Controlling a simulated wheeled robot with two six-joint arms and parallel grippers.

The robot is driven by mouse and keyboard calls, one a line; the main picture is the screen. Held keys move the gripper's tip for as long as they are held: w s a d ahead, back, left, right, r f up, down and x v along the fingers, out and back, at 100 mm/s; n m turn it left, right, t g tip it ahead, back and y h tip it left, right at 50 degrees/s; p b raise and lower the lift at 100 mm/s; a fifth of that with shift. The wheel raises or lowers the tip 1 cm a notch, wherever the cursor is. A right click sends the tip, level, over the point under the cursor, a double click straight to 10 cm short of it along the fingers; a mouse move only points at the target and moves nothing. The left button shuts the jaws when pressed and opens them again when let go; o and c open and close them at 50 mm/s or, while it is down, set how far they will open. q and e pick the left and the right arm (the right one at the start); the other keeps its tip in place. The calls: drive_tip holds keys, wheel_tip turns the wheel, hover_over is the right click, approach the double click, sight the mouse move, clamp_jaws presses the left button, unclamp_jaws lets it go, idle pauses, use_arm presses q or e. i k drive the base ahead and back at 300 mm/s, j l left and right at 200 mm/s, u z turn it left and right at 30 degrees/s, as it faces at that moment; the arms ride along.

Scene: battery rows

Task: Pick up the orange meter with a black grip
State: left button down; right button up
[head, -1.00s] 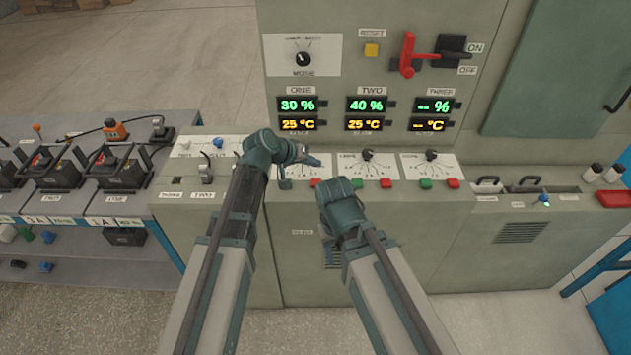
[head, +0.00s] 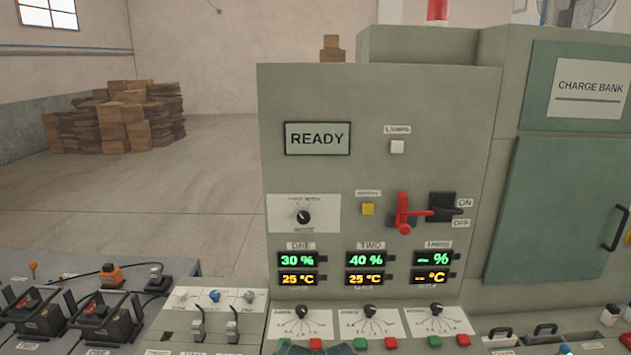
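An orange block with a dark upper part (head: 110,275) stands at the back of the bench on the left, with a black cable beside it. It looks like the orange meter, but it is too small to make out a display or its grip. Neither of my grippers shows in the head view. Only a dark teal piece of my arm shows at the bottom edge, in front of the console.
Batteries with black handles (head: 97,317) stand in front of the orange block. A grey clamp-like device (head: 157,278) is to its right. The console (head: 285,120) reads READY, with a red lever (head: 403,214). Stacked boxes (head: 122,125) are far behind on open floor.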

sight(112, 276)
drive_tip(key=u, duration=1.3)
drive_tip(key=j+z, duration=0.1)
drive_tip(key=z, duration=0.4)
drive_tip(key=i+j+z, duration=0.1)
drive_tip(key=z, duration=0.35)
drive_tip(key=j+z, duration=0.35)
drive_tip(key=j, duration=0.4)
drive_tip(key=k+j+z, duration=0.15)
drive_tip(key=j+z, duration=0.25)
drive_tip(key=j, duration=0.35)
